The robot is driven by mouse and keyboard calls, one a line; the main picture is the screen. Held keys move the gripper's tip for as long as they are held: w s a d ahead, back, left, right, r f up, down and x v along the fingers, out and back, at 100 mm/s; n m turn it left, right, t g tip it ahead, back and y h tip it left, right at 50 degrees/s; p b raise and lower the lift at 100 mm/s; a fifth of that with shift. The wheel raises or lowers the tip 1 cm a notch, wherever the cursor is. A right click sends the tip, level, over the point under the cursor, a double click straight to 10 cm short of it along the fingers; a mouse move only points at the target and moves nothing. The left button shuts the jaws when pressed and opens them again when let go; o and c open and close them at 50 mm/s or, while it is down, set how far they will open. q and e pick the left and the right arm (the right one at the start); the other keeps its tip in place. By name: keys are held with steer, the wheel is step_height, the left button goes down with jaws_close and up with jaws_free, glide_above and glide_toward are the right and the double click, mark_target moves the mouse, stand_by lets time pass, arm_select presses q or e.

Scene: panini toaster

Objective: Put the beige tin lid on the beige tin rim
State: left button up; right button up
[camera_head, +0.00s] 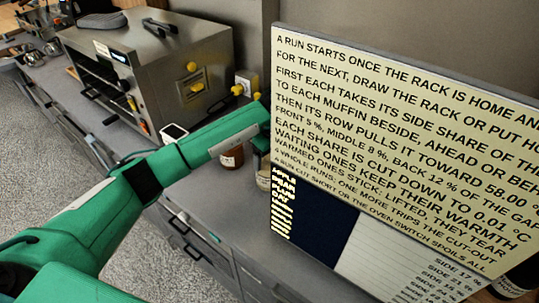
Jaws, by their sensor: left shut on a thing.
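The beige tin (263,180) stands on the grey counter just left of the big text board, which hides part of it. My left arm reaches in from the left, and its gripper (262,145) is at the board's left edge, just above the tin. The gripper is shut; its fingertips are small and partly covered by the board. What it holds looks to be the beige tin lid, but I cannot make out its outline. Whether the lid touches the tin rim cannot be told. My right gripper is not in view.
The large text board (400,130) blocks the right side. A steel toaster oven (160,70) with yellow knobs stands behind my arm. The front of the counter (225,210) is clear.

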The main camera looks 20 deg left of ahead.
arm_select(q)
steer(key=shift+f, duration=0.25)
steer(key=o, duration=1)
steer(key=shift+r, duration=0.1)
steer(key=shift+c, duration=0.2)
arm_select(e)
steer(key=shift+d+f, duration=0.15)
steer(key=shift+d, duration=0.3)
arm_select(q)
steer(key=shift+r, duration=0.35)
step_height(320, 180, up, 12)
steer(key=d+b, duration=0.1)
steer(key=b, duration=0.3)
steer(key=shift+s+d+f, duration=0.15)
steer(key=shift+s+f, duration=0.05)
steer(key=shift+s, duration=0.15)
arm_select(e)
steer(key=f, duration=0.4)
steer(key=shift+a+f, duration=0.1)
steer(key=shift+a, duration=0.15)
